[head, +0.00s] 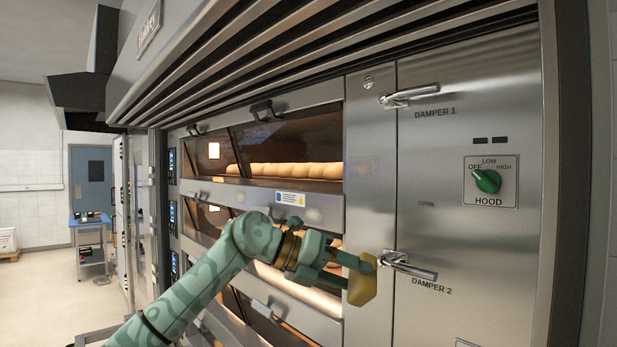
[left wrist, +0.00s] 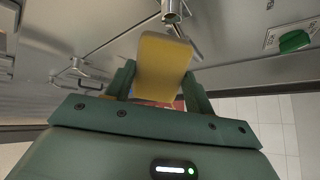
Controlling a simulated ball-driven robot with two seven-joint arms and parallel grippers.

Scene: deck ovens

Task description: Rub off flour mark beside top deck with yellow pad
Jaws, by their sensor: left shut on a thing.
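The yellow pad (head: 362,287) is held in my left gripper (head: 356,273), whose fingers are shut on it. The pad is in front of the narrow steel panel (head: 370,180) right of the decks, just left of the damper 2 lever (head: 408,265). I cannot tell whether it touches the steel. In the left wrist view the pad (left wrist: 162,66) stands out between the two fingers. The top deck (head: 290,150) has a glass door with loaves behind it. My right gripper is not in view.
The damper 1 lever (head: 409,95) sticks out higher up, with the green hood knob (head: 487,181) to its right. The top deck's door handle (head: 265,110) and the slatted hood (head: 270,50) also stand out. The steel between the two damper levers is clear.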

